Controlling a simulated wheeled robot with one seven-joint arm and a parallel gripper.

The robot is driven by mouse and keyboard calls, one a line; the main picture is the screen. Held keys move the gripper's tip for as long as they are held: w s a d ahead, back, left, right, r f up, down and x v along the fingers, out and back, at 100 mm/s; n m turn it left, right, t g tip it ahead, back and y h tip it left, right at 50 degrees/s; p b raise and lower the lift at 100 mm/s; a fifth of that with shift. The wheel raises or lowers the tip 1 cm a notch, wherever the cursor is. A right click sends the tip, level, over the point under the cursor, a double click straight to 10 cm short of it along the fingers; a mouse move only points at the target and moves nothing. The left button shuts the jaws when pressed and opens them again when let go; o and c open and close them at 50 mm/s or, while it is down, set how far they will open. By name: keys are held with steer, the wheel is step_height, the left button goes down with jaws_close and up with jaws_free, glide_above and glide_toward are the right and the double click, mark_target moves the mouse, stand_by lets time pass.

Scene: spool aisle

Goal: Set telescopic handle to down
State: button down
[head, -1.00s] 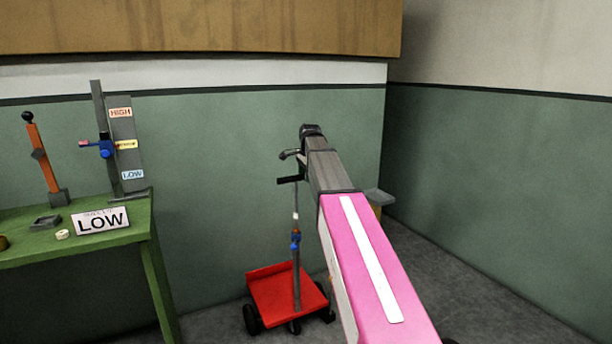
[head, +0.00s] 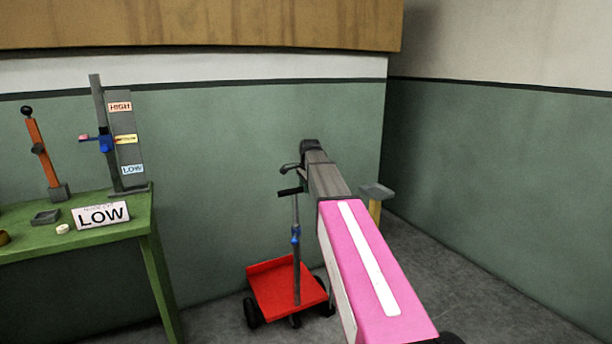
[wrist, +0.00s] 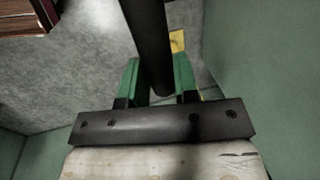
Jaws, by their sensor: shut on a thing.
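A red cart (head: 272,284) on black wheels stands on the floor near the wall. A thin upright telescopic handle (head: 296,268) rises from it, with a blue clamp (head: 295,236) partway up and a dark crossbar grip (head: 290,191) at the top. My pink and grey arm reaches over to the handle's top from the right. In the wrist view, my gripper (wrist: 157,66) has its two green fingers on either side of a dark bar (wrist: 147,30), shut on it. The exact contact is hidden in the head view.
A green table (head: 110,242) at left carries a LOW sign (head: 101,215), a grey stand (head: 125,150) with HIGH and LOW labels and a blue slider, and an orange lever (head: 43,150). A yellow post with a grey top (head: 376,191) stands right of my arm. Walls lie close behind.

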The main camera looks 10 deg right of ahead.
step_height(320, 180, down, 9)
stand_by(0.3)
steer(key=shift+s, duration=0.1)
steer(key=c, duration=1)
jaws_free()
steer(key=shift+f, duration=0.15)
steer(key=shift+o, duration=0.6)
steer(key=shift+r, duration=0.2)
step_height(320, 180, up, 10)
steer(key=s, duration=0.2)
steer(key=shift+d+r, duration=0.2)
steer(key=shift+d, duration=0.05)
steer(key=s+a+f+n+g, duration=0.1)
steer(key=s+a+f+n, duration=0.1)
steer(key=s+f+n, duration=0.5)
steer(key=s+a+f+n+g, duration=0.1)
steer(key=s+a+f+n, duration=0.2)
steer(key=s+f+n, duration=0.5)
steer(key=s+f, duration=1.2)
steer(key=s, duration=0.4)
steer(key=shift+a+f+h, duration=0.15)
steer(key=shift+f+h, duration=0.15)
